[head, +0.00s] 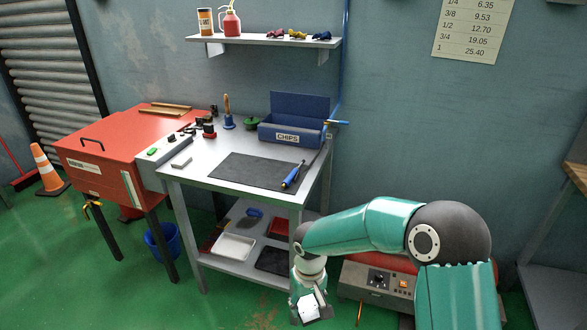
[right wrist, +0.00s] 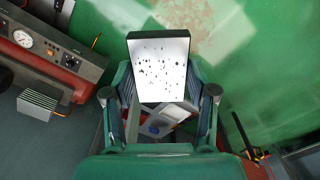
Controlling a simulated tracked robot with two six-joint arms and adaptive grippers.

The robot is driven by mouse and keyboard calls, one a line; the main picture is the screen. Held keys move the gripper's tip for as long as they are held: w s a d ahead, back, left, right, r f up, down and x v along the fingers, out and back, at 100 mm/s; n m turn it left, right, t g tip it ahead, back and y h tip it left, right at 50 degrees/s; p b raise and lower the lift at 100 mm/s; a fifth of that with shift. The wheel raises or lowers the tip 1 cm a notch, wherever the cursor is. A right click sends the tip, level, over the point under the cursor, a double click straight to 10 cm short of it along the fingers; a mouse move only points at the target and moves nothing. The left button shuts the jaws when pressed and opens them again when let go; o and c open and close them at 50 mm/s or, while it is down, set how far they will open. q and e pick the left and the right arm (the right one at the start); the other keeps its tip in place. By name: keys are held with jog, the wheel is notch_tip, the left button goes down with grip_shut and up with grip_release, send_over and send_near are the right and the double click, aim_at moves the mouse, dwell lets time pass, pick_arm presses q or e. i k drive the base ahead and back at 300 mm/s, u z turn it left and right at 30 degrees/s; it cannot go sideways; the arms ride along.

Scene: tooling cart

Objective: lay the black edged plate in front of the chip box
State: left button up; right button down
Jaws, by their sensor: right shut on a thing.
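The chip box (head: 288,129) is a blue open-topped box marked CHIPS, at the back right of the bench top. A dark mat (head: 245,168) lies on the bench in front of it. My right gripper (head: 311,297) is low beside the bench's lower front right, pointing down. It is shut on a pale plate (head: 310,309). In the right wrist view the plate (right wrist: 160,68) has a bright, black-speckled face and a dark edge, and it sits between the fingers (right wrist: 160,94). My left gripper is not in view.
A blue-handled tool (head: 292,176) lies at the mat's right edge. Small tools and a green pot (head: 251,123) stand left of the box. The lower shelf holds a white tray (head: 234,247). A red machine (head: 379,279) stands on the floor, right of the bench. Much of the mat is bare.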

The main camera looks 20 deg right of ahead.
aim_at(281, 153)
jog(key=z, duration=0.1)
jog(key=i, duration=1)
jog(key=u, duration=0.05)
